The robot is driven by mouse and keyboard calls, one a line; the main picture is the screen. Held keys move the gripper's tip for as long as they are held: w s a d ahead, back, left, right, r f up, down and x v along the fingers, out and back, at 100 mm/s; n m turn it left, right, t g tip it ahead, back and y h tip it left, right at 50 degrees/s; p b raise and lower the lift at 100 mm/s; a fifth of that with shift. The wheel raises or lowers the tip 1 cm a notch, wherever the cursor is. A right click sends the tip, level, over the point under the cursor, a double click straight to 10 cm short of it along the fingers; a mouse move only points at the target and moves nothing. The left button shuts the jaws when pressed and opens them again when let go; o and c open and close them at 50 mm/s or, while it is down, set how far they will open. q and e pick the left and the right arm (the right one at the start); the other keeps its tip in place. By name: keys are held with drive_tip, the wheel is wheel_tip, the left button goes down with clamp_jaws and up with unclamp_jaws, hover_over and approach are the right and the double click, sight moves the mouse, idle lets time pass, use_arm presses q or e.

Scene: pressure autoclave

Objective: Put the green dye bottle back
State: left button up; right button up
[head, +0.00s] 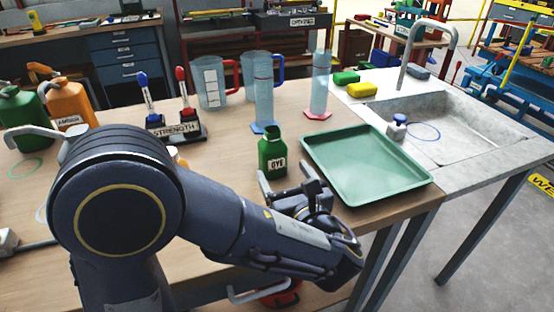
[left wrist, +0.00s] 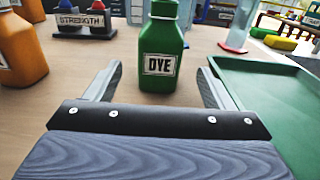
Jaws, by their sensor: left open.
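The green dye bottle (head: 272,156) stands upright on the wooden bench, just left of the green tray, with its DYE label facing me. In the left wrist view the dye bottle (left wrist: 162,50) stands ahead between the lines of the two fingers. My left gripper (head: 290,187) is open and empty, close in front of the bottle. My right gripper is not in view.
The green tray (head: 335,188) lies right of the bottle. Behind stand measuring cylinders (head: 264,95), jugs (head: 211,88) and the STRENGTH lever stand (head: 178,132). An orange can (head: 70,104) and a green can (head: 22,118) are at left. A sink (head: 450,128) is at right.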

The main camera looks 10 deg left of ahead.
use_arm(q)
drive_tip(key=v, duration=0.4)
drive_tip(key=shift+s+d, duration=0.25)
drive_tip(key=shift+s, duration=0.1)
